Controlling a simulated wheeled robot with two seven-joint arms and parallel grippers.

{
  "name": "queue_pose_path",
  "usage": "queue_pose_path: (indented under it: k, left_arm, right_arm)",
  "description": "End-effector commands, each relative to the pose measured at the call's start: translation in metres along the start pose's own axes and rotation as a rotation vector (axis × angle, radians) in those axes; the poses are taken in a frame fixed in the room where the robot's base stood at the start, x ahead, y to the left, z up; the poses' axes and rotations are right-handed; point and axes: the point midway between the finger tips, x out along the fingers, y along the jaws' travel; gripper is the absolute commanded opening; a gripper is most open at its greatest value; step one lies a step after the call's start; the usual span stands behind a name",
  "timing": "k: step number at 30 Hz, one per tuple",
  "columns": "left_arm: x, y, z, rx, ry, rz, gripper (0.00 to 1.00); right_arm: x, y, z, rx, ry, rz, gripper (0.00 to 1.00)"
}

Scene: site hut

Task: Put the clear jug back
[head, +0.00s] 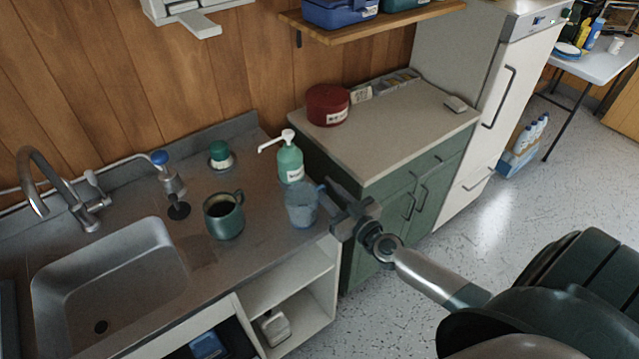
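The clear jug (301,207), bluish and see-through, is upright at the right end of the steel sink counter, in front of the green pump bottle (290,162). My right gripper (327,200) reaches in from the right with its fingers at the jug's right side, by the handle. Whether the fingers are closed on the handle or only beside it cannot be made out. Whether the jug's base touches the counter is also unclear. My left gripper is not in view.
A dark green mug (224,215) stands left of the jug, with a green-topped container (221,156) behind. The sink (110,280) and tap (45,185) are at left. A green cabinet (400,120) at right holds a red tin (328,104); its middle top is clear.

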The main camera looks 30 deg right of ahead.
Motion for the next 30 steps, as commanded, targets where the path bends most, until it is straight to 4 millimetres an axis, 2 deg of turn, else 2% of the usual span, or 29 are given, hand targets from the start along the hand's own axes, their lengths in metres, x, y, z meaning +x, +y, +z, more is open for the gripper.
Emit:
queue_pose_path:
  k: [6,15,21,30]
  left_arm:
    - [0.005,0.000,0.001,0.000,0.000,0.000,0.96]
    - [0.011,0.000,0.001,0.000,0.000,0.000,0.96]
    - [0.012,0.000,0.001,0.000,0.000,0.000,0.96]
    - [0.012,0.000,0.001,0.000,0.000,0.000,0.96]
  right_arm:
    - [-0.039,0.000,0.003,0.001,-0.004,-0.001,0.27]
    - [-0.076,0.000,0.002,0.000,-0.001,0.000,0.27]
    - [-0.084,0.000,0.000,0.001,0.000,0.000,0.27]
    - [-0.085,0.000,0.000,0.001,0.000,0.000,0.27]
